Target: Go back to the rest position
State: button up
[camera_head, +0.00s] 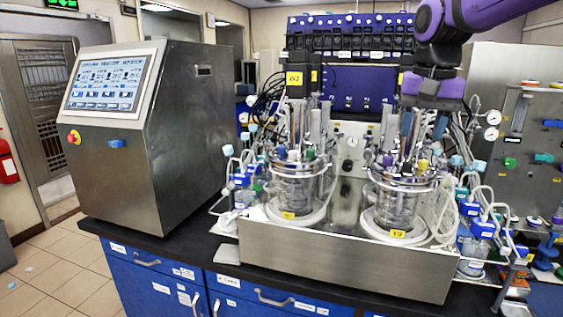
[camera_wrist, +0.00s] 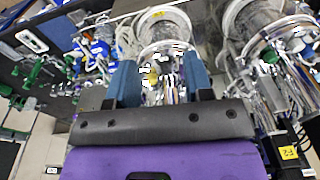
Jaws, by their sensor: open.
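My gripper (camera_head: 430,104) hangs at the upper right in the head view, pointing down above the right bioreactor (camera_head: 398,205). In the wrist view, my gripper (camera_wrist: 163,82) shows two blue fingers held apart. Nothing is gripped between them; the upper fittings of a bioreactor (camera_wrist: 165,30) show beyond the gap. The left bioreactor (camera_head: 297,188) stands beside the right one, clear of my gripper. Both glass vessels are upright with metal tops, tubes and yellow tags. Exact clearance between my fingertips and the fittings cannot be told.
A steel control cabinet (camera_head: 150,135) with a screen stands at the left. Bottles and tubing (camera_head: 480,235) crowd the right side. A purple pump rack (camera_head: 350,40) rises behind the vessels. A steel panel (camera_head: 530,130) with valves is at far right.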

jog(key=s+d+f+n+t, duration=0.2)
jog(key=s+f, duration=0.1)
jog(key=s, duration=0.7)
jog(key=s+d+f+n+t, duration=0.2)
jog(key=s+f, duration=0.2)
jog(key=s, duration=0.7)
jog(key=shift+s+d+f, duration=0.15)
jog(key=shift+d+f, duration=0.1)
jog(key=shift+d, duration=0.05)
